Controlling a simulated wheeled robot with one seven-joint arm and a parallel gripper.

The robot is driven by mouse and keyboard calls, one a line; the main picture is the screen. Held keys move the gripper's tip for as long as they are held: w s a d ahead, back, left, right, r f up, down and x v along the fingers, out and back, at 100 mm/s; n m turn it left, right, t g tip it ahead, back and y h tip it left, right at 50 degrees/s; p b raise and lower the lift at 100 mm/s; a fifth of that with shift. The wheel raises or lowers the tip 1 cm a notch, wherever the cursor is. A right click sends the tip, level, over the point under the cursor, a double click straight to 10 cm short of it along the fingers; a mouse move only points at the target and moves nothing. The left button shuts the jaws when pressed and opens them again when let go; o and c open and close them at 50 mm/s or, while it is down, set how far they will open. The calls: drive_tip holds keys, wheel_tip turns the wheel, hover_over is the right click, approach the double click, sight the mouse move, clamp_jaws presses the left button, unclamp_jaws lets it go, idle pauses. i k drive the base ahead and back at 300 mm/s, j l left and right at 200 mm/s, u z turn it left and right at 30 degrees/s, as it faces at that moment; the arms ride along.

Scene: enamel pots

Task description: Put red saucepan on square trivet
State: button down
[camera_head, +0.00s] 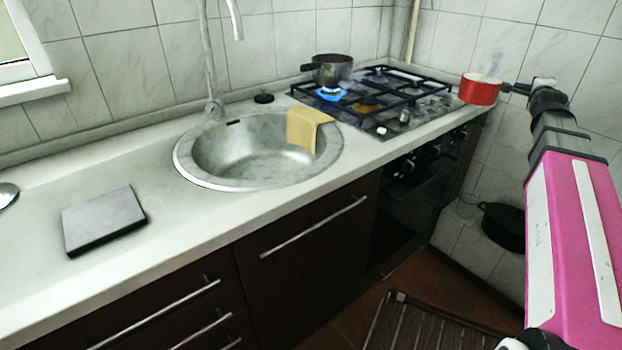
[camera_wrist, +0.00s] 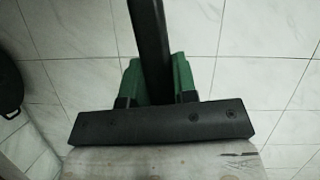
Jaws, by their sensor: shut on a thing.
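The red saucepan (camera_head: 480,89) is at the right end of the stove in the head view, with its dark handle pointing right toward my arm. My gripper (camera_head: 514,88) is at that handle. In the wrist view, the green fingers (camera_wrist: 157,82) are shut on the black handle (camera_wrist: 149,38); the pan's body is out of that view. The pan looks upright, and I cannot tell how far it is above the surface. The square trivet (camera_head: 103,218), a flat grey plate with dark sides, lies on the left counter, bare and far from my gripper.
A dark pot (camera_head: 332,68) stands over a lit blue burner on the stove (camera_head: 388,100). The sink (camera_head: 258,155), with a yellow cloth (camera_head: 308,128) on its rim and a tall faucet (camera_head: 212,70), lies between stove and trivet. Counter around the trivet is clear.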

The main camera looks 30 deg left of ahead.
sight(139, 198)
drive_tip(key=k+j+u, duration=0.55)
drive_tip(key=k+j, duration=0.6)
drive_tip(key=j, duration=0.15)
drive_tip(key=k+j, duration=0.4)
